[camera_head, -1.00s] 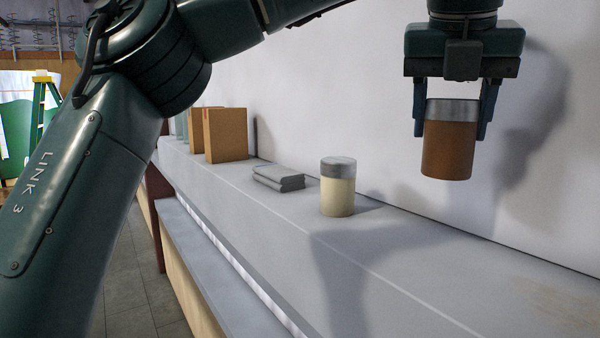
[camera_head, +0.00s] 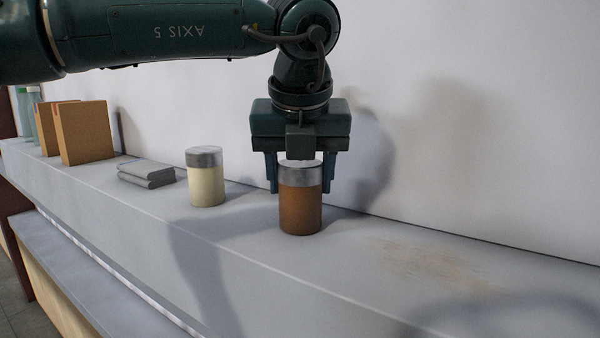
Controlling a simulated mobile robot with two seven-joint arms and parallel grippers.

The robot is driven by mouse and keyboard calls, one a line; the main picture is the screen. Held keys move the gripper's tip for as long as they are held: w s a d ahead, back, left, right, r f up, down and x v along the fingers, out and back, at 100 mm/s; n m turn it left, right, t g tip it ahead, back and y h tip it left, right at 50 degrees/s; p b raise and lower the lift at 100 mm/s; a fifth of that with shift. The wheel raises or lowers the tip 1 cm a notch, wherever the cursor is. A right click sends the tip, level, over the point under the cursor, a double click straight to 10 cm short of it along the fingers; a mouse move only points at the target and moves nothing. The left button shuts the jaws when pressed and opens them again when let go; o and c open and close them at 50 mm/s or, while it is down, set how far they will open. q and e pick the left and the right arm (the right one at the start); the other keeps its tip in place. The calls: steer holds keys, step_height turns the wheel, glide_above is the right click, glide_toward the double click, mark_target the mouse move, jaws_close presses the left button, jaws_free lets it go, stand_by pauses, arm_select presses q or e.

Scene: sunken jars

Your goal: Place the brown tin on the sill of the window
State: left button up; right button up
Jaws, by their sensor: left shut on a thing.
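The brown tin (camera_head: 300,211) has a grey metal band at its top and stands upright. My left gripper (camera_head: 301,186) points down with one finger on each side of the tin's upper part, shut on it. The tin's base is at or just above the long grey ledge (camera_head: 345,262) along the white wall; I cannot tell if it bears its weight there. No window opening shows, so I cannot tell if this ledge is the sill. My right gripper is not in view.
A cream jar with a grey lid (camera_head: 206,184) stands left of the tin, with a clear gap. Folded grey cloths (camera_head: 147,174) and upright brown boxes (camera_head: 84,133) are farther left. The ledge right of the tin is bare, with a worn patch (camera_head: 425,262).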

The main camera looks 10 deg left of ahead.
arm_select(q)
steer(key=o, duration=0.6)
steer(key=shift+f+b, duration=0.2)
steer(key=shift+b, duration=0.1)
steer(key=o, duration=0.4)
steer(key=shift+r, duration=0.1)
steer(key=shift+o, duration=0.2)
steer(key=shift+r+p, duration=0.25)
steer(key=shift+p, duration=0.15)
steer(key=b+v, duration=0.1)
steer(key=v, duration=1.1)
steer(key=shift+b, duration=0.3)
steer(key=shift+f, duration=0.15)
